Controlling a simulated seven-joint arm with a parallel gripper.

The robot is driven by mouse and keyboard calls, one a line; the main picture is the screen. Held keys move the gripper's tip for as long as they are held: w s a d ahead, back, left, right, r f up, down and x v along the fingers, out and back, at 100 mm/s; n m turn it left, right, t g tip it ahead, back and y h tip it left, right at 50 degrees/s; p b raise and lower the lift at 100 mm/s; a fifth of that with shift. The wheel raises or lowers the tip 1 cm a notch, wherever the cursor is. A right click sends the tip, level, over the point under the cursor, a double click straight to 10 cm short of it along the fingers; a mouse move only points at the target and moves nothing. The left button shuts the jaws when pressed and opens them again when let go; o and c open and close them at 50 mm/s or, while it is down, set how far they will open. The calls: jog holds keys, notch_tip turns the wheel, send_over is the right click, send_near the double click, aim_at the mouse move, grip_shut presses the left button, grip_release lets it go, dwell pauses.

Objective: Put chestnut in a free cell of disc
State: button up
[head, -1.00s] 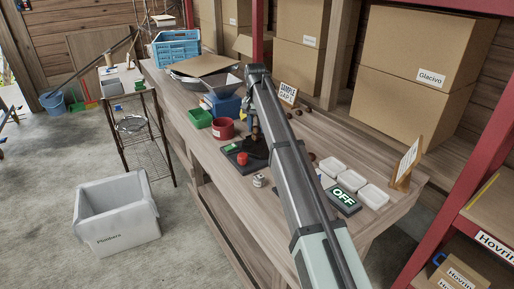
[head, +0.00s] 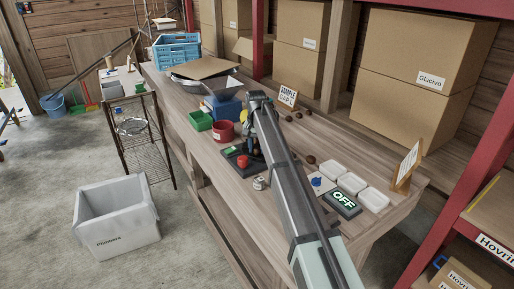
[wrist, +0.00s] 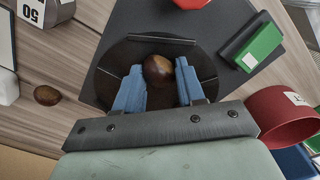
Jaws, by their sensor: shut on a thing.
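My gripper (wrist: 160,92) has blue fingers and is shut on a brown chestnut (wrist: 158,70), seen between the fingertips in the wrist view. Below it is the dark round disc (wrist: 120,55) with thin upright dividers. The chestnut shows over the disc's middle part; I cannot tell whether it touches the disc. The fingers and palm hide the near part of the disc, and no other chestnut shows in its visible part. In the head view my gripper (head: 250,148) is low over the dark mat, and the arm hides much of the disc.
Loose chestnuts lie on the table, one (wrist: 47,95) left of the disc. A green block (wrist: 255,45) and a red pot (wrist: 285,115) stand to the right. A red object (head: 243,161) is on the mat (head: 240,168). White trays (head: 351,183) and an OFF sign (head: 343,203) stand nearer.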

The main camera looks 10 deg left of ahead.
aim_at(257, 148)
jog(key=shift+f, duration=0.1)
jog(key=o, duration=1)
notch_tip(257, 148, up, 12)
jog(key=shift+a+r, duration=0.1)
